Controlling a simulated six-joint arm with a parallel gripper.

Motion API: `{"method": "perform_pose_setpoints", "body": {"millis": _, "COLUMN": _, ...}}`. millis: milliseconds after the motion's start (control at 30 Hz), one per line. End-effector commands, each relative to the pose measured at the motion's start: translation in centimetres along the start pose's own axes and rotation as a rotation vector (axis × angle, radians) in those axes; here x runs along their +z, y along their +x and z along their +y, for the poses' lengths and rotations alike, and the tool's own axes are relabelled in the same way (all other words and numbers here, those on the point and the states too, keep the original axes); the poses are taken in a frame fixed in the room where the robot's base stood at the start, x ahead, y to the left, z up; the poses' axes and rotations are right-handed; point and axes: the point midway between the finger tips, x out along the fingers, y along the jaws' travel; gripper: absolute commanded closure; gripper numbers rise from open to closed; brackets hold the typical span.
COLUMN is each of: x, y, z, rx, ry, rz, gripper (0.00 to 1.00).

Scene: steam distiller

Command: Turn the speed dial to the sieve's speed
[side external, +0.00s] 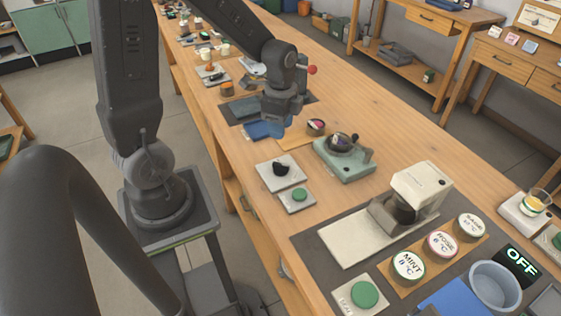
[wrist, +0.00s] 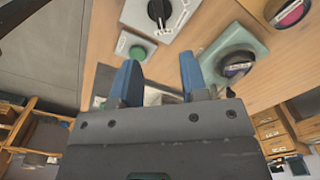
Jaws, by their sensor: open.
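A black dial (side external: 281,169) sits on a pale square plate, left of the green machine. In the wrist view the dial (wrist: 158,12) shows at the top, with a light pointer mark and small markings too fine to read. A dark round part (side external: 341,142), possibly the sieve, sits on a green base (side external: 346,168); in the wrist view this round part (wrist: 236,66) bears a small unreadable label. My gripper (side external: 266,129) is above the bench, behind and left of the dial. Its blue fingers (wrist: 158,76) are apart, with nothing held between them.
A green button (side external: 299,195) on its own plate is in front of the dial. A small cup with pink contents (side external: 316,127) stands behind the green machine. A cream machine (side external: 420,188) and labelled round lids (side external: 408,265) are at the front right. Bare bench (side external: 380,110) lies behind.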

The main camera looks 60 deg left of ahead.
Motion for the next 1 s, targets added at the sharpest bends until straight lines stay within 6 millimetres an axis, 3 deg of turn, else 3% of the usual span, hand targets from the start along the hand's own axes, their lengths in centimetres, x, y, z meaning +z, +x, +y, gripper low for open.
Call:
{"method": "perform_pose_setpoints", "body": {"millis": 500, "x": 0.0, "y": 9.9, "z": 0.2, "rx": 0.006, "ry": -0.002, "rz": -0.002, "gripper": 0.60}}
{"method": "perform_pose_setpoints", "body": {"millis": 700, "x": 0.0, "y": 11.9, "z": 0.1, "rx": 0.002, "ry": -0.002, "rz": 0.000, "gripper": 0.60}}
{"method": "perform_pose_setpoints", "body": {"millis": 1000, "x": 0.0, "y": 12.5, "z": 0.1, "rx": -0.001, "ry": -0.002, "rz": 0.001, "gripper": 0.60}}
